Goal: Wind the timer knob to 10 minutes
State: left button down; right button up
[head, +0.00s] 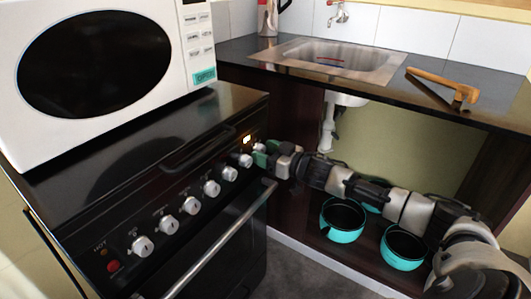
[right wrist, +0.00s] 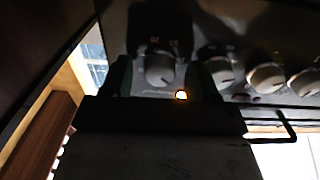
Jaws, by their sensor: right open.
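The black stove (head: 150,190) has a row of several silver knobs along its front panel. My right gripper (head: 262,156) is at the far right end of this row. In the right wrist view, one silver knob (right wrist: 160,70) sits between the two green fingertips of my right gripper (right wrist: 163,78), which is open. I cannot tell whether either finger touches the knob. My left gripper is not in view.
A white microwave (head: 180,75) stands on the stove top. The oven handle (head: 225,240) juts out below the knobs. To the right are a sink (head: 335,57), a wooden-handled tool (head: 440,85) on the counter, and teal pots (head: 342,236) on the shelf below.

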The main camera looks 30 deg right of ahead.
jog(key=shift+c, duration=0.2)
jog(key=c, duration=0.9)
dwell(0.6)
dwell(0.5)
jog(key=o, duration=0.9)
jog(key=shift+o, duration=0.2)
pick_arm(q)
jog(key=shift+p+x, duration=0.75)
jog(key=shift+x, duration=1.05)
pick_arm(e)
jog(key=v, duration=1)
jog(key=shift+s+d, duration=0.15)
jog(key=shift+s, duration=0.15)
